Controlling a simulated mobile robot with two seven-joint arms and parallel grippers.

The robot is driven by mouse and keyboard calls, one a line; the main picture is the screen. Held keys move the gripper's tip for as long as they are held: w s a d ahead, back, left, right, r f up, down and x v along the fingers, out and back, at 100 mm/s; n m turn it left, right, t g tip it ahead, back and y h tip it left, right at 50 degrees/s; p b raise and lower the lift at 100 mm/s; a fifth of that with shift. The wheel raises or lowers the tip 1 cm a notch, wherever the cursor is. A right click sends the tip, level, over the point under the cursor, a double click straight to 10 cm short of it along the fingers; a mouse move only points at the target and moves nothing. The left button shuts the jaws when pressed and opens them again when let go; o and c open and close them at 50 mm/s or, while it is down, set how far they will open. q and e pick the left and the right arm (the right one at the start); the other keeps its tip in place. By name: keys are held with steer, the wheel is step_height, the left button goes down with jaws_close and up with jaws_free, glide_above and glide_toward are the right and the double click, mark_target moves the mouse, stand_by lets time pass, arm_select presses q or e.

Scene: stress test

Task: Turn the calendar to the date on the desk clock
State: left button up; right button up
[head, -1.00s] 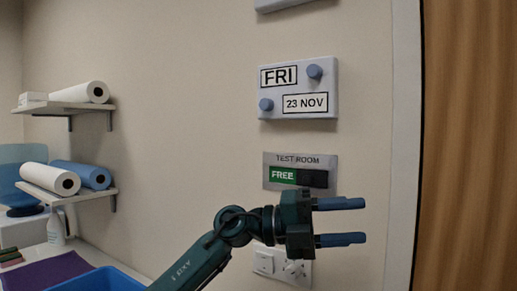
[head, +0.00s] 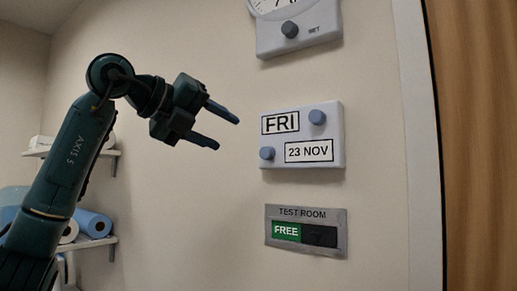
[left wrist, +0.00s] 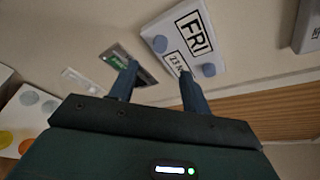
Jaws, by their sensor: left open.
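The calendar (head: 290,152) is a pale wall panel reading FRI and 23 NOV. It has one blue knob (head: 317,117) right of FRI and another blue knob (head: 267,153) left of the date. It also shows in the left wrist view (left wrist: 159,25), beyond the fingers. Above it hangs a clock (head: 320,32) with a SET knob (head: 290,29); its dial is mostly cut off at the top. No desk clock with a date is in view. My left gripper (head: 228,135) is open and empty, left of the calendar and apart from it. My right gripper is not in view.
A TEST ROOM sign (head: 338,214) reading FREE is below the calendar. A wooden door (head: 475,150) with a pale frame stands at the right. Shelves with paper rolls (head: 95,224) are at the left, partly behind my arm.

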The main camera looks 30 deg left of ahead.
mark_target(263, 151)
arm_select(q)
steer(key=p+x, duration=0.2)
steer(key=x, duration=0.9)
steer(key=shift+d, duration=0.1)
steer(key=shift+c, duration=0.3)
steer(key=c, duration=0.9)
